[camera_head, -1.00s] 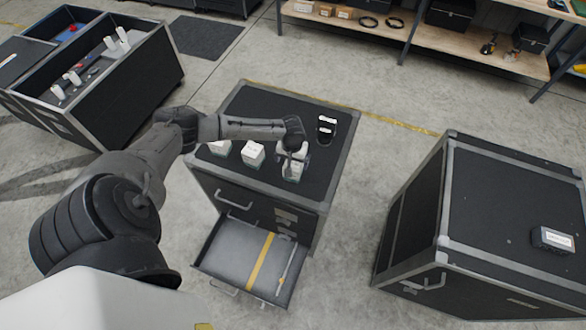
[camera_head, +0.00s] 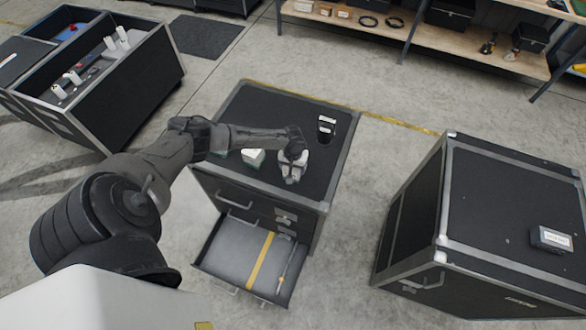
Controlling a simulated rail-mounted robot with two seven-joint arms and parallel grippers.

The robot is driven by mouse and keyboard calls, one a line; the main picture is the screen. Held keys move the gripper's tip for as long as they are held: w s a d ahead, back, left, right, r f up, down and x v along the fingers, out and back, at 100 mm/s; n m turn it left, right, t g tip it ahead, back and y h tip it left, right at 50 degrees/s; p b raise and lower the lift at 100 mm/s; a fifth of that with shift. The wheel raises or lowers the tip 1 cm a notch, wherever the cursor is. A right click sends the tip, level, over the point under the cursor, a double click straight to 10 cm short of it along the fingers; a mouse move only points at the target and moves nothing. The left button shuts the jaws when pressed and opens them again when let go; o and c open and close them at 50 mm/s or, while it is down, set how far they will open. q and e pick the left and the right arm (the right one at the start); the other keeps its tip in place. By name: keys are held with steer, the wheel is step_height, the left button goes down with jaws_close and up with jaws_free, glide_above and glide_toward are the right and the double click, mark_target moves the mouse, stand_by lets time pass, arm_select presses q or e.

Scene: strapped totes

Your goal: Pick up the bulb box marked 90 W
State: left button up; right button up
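Small white bulb boxes stand on the black top of a drawer cabinet (camera_head: 310,190). The middle box (camera_head: 253,157) shows its upper part just below my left forearm. Another box (camera_head: 221,153) at the left is mostly hidden by the arm. My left gripper (camera_head: 292,172) is low over the cabinet top, pointing down at the rightmost white box, which is largely hidden behind it. Whether the fingers touch or grip that box is too small to tell. The wattage markings are not readable. My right gripper is not in view.
A black item with white labels (camera_head: 326,128) stands behind the gripper. An open drawer (camera_head: 235,252) with a yellow strap juts from the cabinet front. A black case (camera_head: 505,215) stands right, an open tote (camera_head: 100,85) left.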

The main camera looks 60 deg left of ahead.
arm_select(q)
steer(key=c, duration=0.6)
